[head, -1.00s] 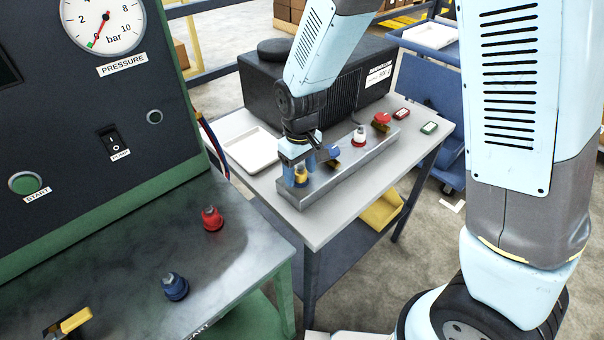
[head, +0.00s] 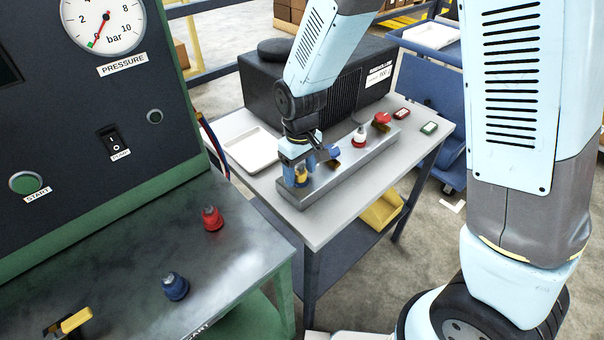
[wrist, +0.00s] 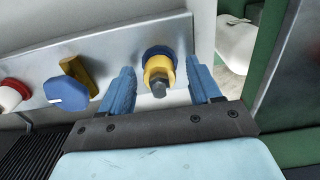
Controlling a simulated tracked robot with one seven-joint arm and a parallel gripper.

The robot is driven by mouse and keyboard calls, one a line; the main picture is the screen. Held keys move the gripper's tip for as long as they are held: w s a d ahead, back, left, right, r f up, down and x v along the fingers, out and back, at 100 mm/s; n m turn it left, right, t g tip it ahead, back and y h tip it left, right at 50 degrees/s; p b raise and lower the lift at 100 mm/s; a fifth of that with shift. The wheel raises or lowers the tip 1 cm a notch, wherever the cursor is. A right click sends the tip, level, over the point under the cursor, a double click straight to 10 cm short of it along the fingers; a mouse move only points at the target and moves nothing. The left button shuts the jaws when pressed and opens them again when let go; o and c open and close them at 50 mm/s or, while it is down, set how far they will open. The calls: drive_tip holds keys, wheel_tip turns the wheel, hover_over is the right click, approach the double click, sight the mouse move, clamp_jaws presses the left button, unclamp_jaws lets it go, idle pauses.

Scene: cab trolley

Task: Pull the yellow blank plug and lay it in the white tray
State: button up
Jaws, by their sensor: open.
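The yellow blank plug (wrist: 159,72) sits in the metal manifold block, with a blue ring around its far side and a dark hex tip facing the wrist camera. My gripper (wrist: 168,85) is open, with one blue finger on each side of the plug and visible gaps between. In the head view the plug (head: 301,176) is partly hidden by my gripper (head: 297,172) at the near end of the manifold (head: 345,172). The white tray (head: 252,150) lies empty on the trolley top, left of the manifold.
Along the manifold stand a blue-and-yellow part (wrist: 70,92), a red-and-white plug (head: 360,137) and a red-topped part (head: 381,121). A black box (head: 330,95) stands behind. The green bench holds a red fitting (head: 212,218) and a blue fitting (head: 175,287).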

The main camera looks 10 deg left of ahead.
sight(300, 166)
clamp_jaws()
idle(0.6)
drive_tip(key=shift+r, duration=0.15)
drive_tip(key=shift+r, duration=2.75)
drive_tip(key=shift+r, duration=0.1)
